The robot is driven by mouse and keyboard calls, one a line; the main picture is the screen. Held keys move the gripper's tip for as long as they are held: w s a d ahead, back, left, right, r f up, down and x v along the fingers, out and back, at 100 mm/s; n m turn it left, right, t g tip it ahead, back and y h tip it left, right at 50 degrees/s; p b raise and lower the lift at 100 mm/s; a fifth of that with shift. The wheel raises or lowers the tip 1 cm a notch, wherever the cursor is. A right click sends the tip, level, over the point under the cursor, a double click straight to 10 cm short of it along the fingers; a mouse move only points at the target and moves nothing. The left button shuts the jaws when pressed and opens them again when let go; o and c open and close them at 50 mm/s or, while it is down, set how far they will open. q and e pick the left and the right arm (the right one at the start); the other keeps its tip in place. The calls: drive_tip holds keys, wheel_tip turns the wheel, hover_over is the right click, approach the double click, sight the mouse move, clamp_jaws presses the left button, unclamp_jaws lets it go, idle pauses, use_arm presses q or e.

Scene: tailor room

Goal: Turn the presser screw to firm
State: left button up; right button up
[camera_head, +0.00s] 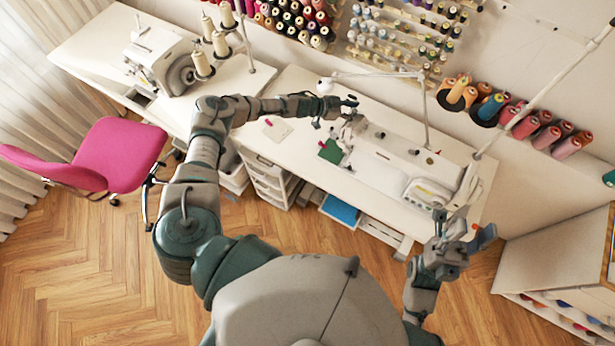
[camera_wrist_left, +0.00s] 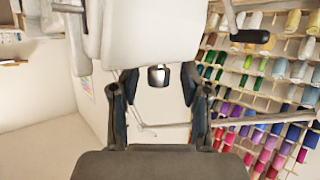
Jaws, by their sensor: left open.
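The white sewing machine (camera_head: 395,165) stands on the long white table. My left gripper (camera_head: 349,106) is at the left end of its head, open. In the left wrist view a small dark knob with a silver face (camera_wrist_left: 159,75), which looks like the presser screw, shows under the white machine head (camera_wrist_left: 155,30). The two fingers of the left gripper (camera_wrist_left: 159,110) stand apart, one on each side of the knob's line, with a visible gap to it. The knob is too small to make out in the head view. My right gripper (camera_head: 460,235) is off the table's front right corner; its fingers are unclear.
A green cloth piece (camera_head: 330,152) lies by the machine's head. A thin thread stand (camera_head: 425,110) rises behind the machine. A second machine (camera_head: 165,58) stands at the left, with a pink chair (camera_head: 120,155) before it. Thread racks (camera_head: 410,30) line the wall.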

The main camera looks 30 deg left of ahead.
use_arm(q)
drive_tip(key=n+t+y, duration=0.2)
drive_tip(key=n+y, duration=0.1)
drive_tip(key=shift+s+f+p, duration=0.1)
drive_tip(key=shift+f+p, duration=0.1)
drive_tip(key=shift+p, duration=0.15)
drive_tip(key=n+t+y, duration=0.1)
drive_tip(key=n+y, duration=0.2)
drive_tip(key=shift+d+t, duration=0.15)
drive_tip(key=shift+t, duration=0.25)
drive_tip(key=b+v, duration=0.2)
drive_tip(key=v, duration=1.6)
drive_tip(key=s+d+f+g+y, duration=0.1)
drive_tip(key=s+f+g, duration=0.1)
drive_tip(key=s+f, duration=0.3)
drive_tip(key=s+d+f+n+g+y, duration=0.1)
drive_tip(key=s+f, duration=0.4)
drive_tip(key=s, duration=0.5)
drive_tip(key=shift+d+f+n+g+y, duration=0.3)
drive_tip(key=shift+d+g+y, duration=0.45)
drive_tip(key=shift+g, duration=0.25)
drive_tip(key=shift+w+a, duration=0.1)
